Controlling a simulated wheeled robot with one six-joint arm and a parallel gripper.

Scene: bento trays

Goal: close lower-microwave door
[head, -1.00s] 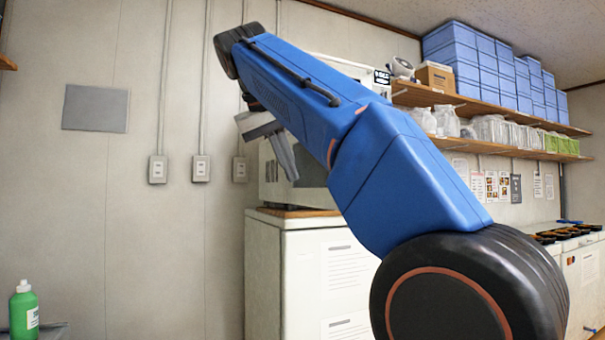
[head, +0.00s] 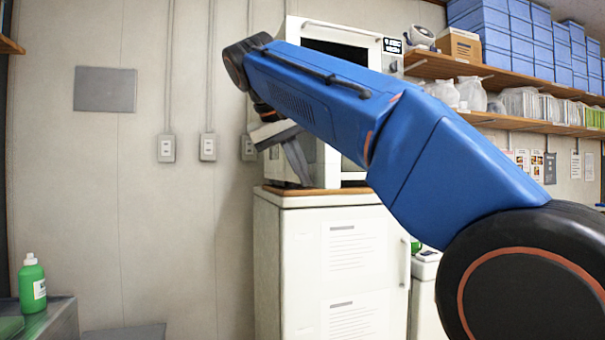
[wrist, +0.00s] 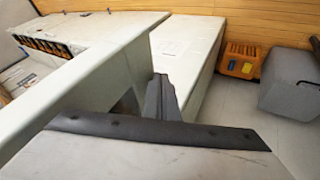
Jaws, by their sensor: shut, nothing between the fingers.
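The lower microwave (head: 329,168) is white and stands on a wooden board on top of a white cabinet. My blue arm covers most of its front in the head view, so I cannot tell there how far its door stands open. My gripper (head: 303,180) points down in front of its left part, and its fingers are together with nothing between them. In the wrist view the gripper fingers (wrist: 160,98) are close beside a long pale panel with a dark gap near its end. I cannot tell whether they touch it.
An upper microwave (head: 312,30) sits above the lower one. The white cabinet (head: 290,250) stands below. Shelves with blue boxes (head: 490,45) are at right. A green bottle (head: 32,285) stands at far left. The wrist view shows an orange crate (wrist: 238,60) on the floor.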

